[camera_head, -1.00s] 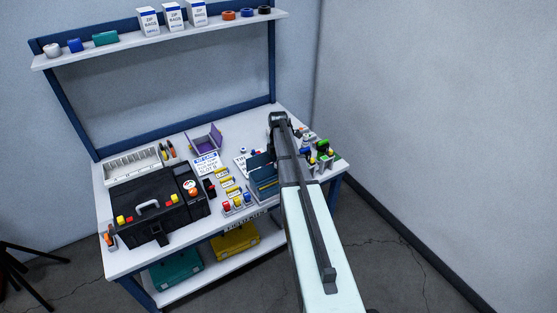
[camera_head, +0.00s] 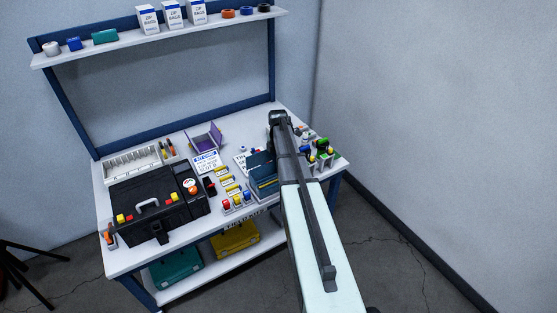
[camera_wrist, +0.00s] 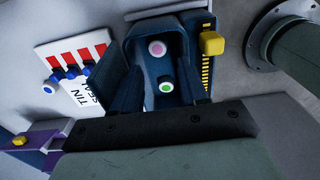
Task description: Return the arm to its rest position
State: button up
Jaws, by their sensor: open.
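My arm (camera_head: 305,205) reaches from the bottom of the head view over the right part of the workbench (camera_head: 133,258). Its fingers are hidden there behind the wrist. In the wrist view, my gripper (camera_wrist: 160,75) is open, with its two dark fingers apart and nothing seen held between them. Beyond the fingers is a dark blue box-like device (camera_wrist: 150,32) with a pink round button and a green one. In the head view, a dark blue-teal case (camera_head: 262,176) stands just left of my wrist.
A black toolbox (camera_head: 157,215) fills the bench's left front. A purple open box (camera_head: 205,137) and a white tray (camera_head: 131,170) stand behind. Small coloured parts (camera_head: 322,150) stand right of my arm. A post (camera_wrist: 295,55) is at the wrist view's right. Open floor lies to the right.

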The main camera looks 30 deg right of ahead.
jog(key=shift+w+r, duration=0.2)
jog(key=shift+w, duration=0.05)
jog(key=shift+o, duration=0.3)
notch_tip(320, 180, up, 7)
jog(key=shift+f, duration=0.15)
dwell(0.5)
jog(key=shift+s, duration=0.2)
dwell(0.4)
